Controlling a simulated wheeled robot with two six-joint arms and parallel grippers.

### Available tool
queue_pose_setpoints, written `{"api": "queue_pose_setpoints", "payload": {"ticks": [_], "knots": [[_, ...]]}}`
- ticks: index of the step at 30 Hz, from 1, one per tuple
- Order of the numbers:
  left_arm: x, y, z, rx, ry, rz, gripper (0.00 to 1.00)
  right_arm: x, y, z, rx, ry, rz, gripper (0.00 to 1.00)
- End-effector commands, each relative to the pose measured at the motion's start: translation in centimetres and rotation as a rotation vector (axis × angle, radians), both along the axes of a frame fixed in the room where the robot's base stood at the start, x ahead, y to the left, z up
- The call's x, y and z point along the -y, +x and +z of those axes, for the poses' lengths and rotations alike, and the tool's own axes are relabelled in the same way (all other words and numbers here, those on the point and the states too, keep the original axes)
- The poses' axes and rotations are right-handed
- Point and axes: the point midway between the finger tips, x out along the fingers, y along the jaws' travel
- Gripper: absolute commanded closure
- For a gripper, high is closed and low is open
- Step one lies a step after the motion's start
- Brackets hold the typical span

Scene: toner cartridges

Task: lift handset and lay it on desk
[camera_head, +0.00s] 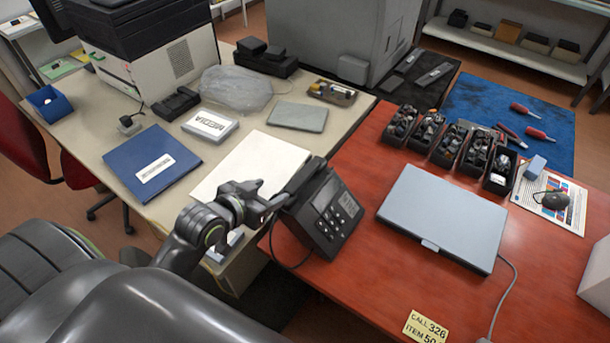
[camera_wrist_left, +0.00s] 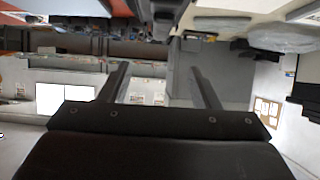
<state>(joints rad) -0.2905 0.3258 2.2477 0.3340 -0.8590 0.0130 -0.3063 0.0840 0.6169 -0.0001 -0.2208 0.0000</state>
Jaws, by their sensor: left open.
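The dark desk phone (camera_head: 330,213) stands tilted at the left edge of the red desk (camera_head: 375,295). Its dark handset (camera_head: 306,176) appears to lie along the phone's left side, partly hard to tell from my gripper. My left gripper (camera_head: 280,198) is at the left of the phone, close beside the handset; whether it touches cannot be told. In the left wrist view the left gripper (camera_wrist_left: 162,85) has its two fingers apart with nothing between them. My right gripper is not in view.
A closed grey laptop (camera_head: 443,217) lies right of the phone. Black bins (camera_head: 452,145) with small parts stand behind it. A yellow note (camera_head: 425,328) lies at the front. Red desk surface between phone and laptop is clear. A blue binder (camera_head: 152,163) lies on the left table.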

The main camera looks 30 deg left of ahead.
Motion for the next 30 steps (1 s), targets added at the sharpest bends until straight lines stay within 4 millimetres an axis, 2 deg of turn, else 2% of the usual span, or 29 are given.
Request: {"api": "queue_pose_setpoints", "payload": {"ticks": [5,12,23,30], "knots": [[0.4,2.9,-1.4,0.000,-0.003,0.001,0.44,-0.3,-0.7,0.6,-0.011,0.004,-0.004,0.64],[0.9,6.2,-3.2,0.000,-0.001,0.000,0.44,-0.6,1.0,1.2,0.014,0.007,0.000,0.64],[1.1,8.0,-4.4,-0.001,0.000,0.000,0.44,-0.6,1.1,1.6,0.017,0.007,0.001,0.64],[1.1,10.0,-6.0,-0.002,-0.001,0.000,0.44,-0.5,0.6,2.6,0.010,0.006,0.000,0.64]]}}
